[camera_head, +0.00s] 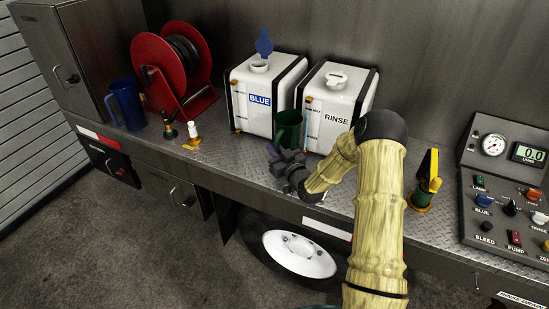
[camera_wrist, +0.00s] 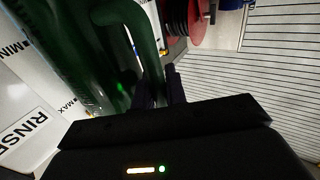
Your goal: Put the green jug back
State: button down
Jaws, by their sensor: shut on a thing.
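The green jug (camera_head: 288,126) is upright in front of the gap between the BLUE tank and the RINSE tank. Its lower part is partly hidden by my gripper. My gripper (camera_head: 287,160) is at the jug's near side, above the metal shelf. In the wrist view the jug (camera_wrist: 85,45) fills the upper left, and my gripper's dark fingers (camera_wrist: 163,88) are shut on its handle (camera_wrist: 150,60). I cannot tell whether the jug's base touches the shelf.
The BLUE tank (camera_head: 258,112) and RINSE tank (camera_head: 333,128) stand behind. A blue jug (camera_head: 127,104), red hose reel (camera_head: 160,62) and small fittings (camera_head: 191,134) are left. A green-and-yellow valve (camera_head: 424,190) and control panel (camera_head: 510,205) are right. The shelf (camera_head: 230,155) has bare room left of my gripper.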

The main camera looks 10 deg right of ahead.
jog(key=shift+f+p, duration=0.5)
jog(key=shift+f, duration=1.5)
jog(key=c, duration=1.4)
grip_release()
jog(key=shift+c, duration=0.2)
jog(key=b+v, duration=0.4)
jog(key=v, duration=0.8)
jog(key=shift+a, duration=0.1)
